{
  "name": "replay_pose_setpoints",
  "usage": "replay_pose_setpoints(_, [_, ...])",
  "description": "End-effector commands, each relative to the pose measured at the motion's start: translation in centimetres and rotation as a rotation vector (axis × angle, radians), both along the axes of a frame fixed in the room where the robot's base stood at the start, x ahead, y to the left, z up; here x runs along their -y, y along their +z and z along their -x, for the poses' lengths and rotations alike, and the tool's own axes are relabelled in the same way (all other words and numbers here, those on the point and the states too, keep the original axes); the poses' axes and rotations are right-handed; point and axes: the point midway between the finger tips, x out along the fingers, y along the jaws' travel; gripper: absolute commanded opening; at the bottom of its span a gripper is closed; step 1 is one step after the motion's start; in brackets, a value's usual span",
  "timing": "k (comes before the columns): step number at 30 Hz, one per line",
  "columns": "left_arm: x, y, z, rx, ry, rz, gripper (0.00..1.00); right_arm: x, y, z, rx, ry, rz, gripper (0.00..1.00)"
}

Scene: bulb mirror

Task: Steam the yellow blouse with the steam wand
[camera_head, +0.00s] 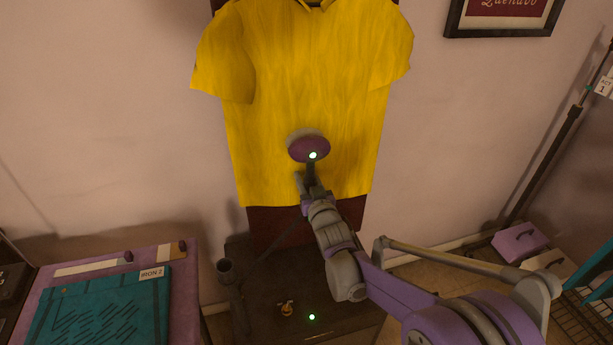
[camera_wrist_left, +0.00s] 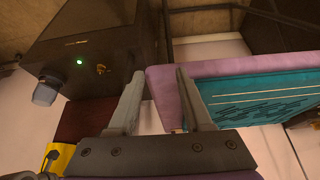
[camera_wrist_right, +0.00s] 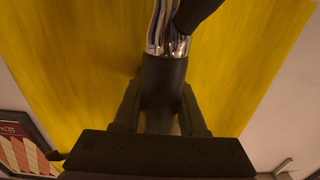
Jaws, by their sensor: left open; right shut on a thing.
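The yellow blouse (camera_head: 320,75) hangs upright on a dark red board (camera_head: 290,222) against the wall. My right gripper (camera_head: 309,182) is shut on the handle of the steam wand (camera_head: 309,148). Whether the head touches the cloth I cannot tell. The right wrist view shows the wand's dark grip (camera_wrist_right: 164,82) between the fingers and the blouse behind it. My left gripper (camera_wrist_left: 163,83) is open and empty in its wrist view; it is not in the head view.
A dark steamer base (camera_head: 275,290) with a green light and a small brass knob (camera_head: 287,309) stands below the blouse. A purple box (camera_head: 520,241) is at the right. A framed picture (camera_head: 503,28) hangs above.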

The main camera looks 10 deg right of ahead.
Motion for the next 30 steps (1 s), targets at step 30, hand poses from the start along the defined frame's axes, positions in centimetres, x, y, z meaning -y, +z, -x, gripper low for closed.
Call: replay_pose_setpoints(30, [0.0, -4.4, 0.7, -0.015, 0.0, 0.0, 0.5, -0.2, -5.7, 0.0, 0.002, 0.0, 0.0, 0.0])
